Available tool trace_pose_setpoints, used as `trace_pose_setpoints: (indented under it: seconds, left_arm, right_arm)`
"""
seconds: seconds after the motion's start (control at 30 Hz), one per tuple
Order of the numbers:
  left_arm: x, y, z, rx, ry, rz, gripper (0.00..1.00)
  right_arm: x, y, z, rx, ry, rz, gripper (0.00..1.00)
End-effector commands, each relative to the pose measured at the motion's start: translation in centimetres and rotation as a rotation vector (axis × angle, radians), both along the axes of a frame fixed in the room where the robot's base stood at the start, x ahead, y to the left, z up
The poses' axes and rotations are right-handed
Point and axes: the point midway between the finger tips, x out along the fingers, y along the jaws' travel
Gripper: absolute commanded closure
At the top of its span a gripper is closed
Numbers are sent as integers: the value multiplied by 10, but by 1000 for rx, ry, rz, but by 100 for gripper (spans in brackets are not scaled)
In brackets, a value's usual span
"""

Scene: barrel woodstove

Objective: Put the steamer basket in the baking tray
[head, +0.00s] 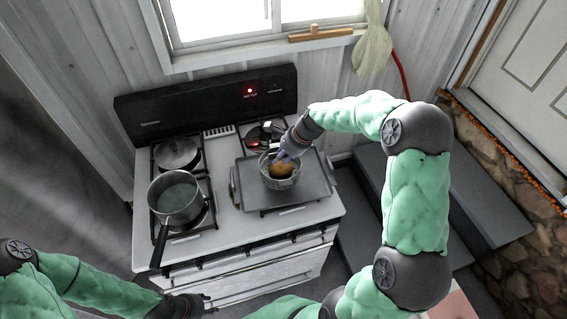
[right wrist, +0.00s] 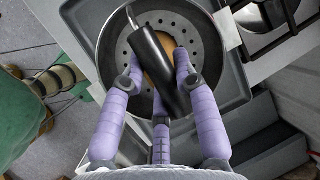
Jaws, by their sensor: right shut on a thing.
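The steamer basket (head: 270,181) is a round, perforated metal bowl with something golden-brown in it. In the head view it is over the middle of the grey baking tray (head: 316,180) on the stove's right side; I cannot tell whether it touches the tray. My right gripper (head: 284,157) is at the basket from above. In the right wrist view its purple fingers (right wrist: 160,95) are shut around a black handle (right wrist: 152,68) above the perforated basket (right wrist: 193,42), with the tray (right wrist: 226,85) around it. My left gripper (head: 203,302) is low at the stove's front, its opening unclear.
A saucepan (head: 177,197) stands on the front left burner, its handle pointing forward. A lidded pot (head: 177,152) sits behind it. Another dark item (head: 262,135) is behind the tray. Grey steps (head: 455,205) lie right of the stove.

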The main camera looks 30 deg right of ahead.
Motion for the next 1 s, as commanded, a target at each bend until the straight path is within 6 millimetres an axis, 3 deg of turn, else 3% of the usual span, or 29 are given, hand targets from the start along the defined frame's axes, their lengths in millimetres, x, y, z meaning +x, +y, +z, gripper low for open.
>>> trace_pose_setpoints:
  seconds: [0.27,0.5,0.9,0.93,1.0]
  left_arm:
    - [0,0,-2,0,0,0,60]
    - [0,0,-5,0,0,0,60]
    - [0,0,-6,0,0,0,60]
    - [0,0,-6,0,0,0,60]
    - [0,0,-6,0,0,0,60]
  right_arm:
    - [7,-10,-14,-1,-2,-1,100]
    - [7,-11,-44,0,0,1,100]
    - [8,-11,-48,-1,-2,0,100]
    - [7,-11,-49,0,0,1,65]
    - [7,-11,-48,0,0,1,47]
